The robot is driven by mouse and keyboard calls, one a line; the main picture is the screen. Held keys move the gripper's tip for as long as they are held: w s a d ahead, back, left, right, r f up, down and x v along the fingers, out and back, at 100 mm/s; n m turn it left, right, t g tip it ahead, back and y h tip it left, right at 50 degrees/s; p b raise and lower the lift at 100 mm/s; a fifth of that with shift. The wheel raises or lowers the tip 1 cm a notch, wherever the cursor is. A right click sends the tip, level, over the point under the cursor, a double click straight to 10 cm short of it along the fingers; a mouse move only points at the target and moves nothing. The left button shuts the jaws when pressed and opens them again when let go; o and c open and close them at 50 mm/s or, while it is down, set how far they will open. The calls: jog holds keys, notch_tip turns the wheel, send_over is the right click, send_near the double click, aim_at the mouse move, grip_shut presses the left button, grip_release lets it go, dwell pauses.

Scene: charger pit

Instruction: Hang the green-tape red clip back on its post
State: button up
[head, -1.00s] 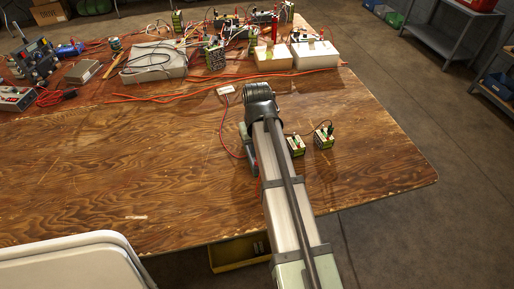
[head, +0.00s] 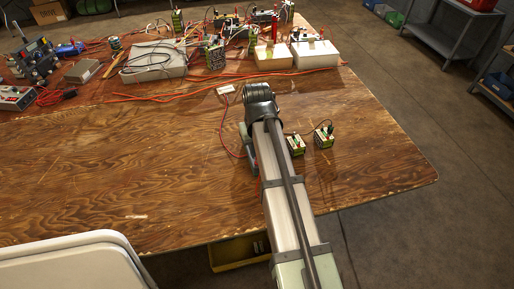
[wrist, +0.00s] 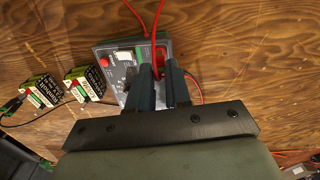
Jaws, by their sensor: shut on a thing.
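In the wrist view my gripper (wrist: 162,75) is shut, with a narrow red piece between its fingers, which looks like the red clip (wrist: 160,57). A red lead rises from there toward the top of the picture. The fingers are over a grey charger box (wrist: 112,75) with a red knob and a white switch. The fingers hide part of the box, and I cannot tell the post or whether the clip touches it. In the head view my arm covers the gripper and most of the box.
Two green-and-white batteries (head: 296,146) (head: 324,138) with black leads stand right of my arm. A red wire with a white tag (head: 227,89) lies to the left. Cables, cream boxes (head: 316,54) and instruments crowd the table's far side. The near left wood (head: 110,190) is clear.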

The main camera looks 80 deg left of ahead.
dwell(0.3)
jog(key=o, duration=0.9)
jog(key=shift+o, duration=0.9)
jog(key=shift+r, duration=0.15)
jog(key=shift+r, duration=3.6)
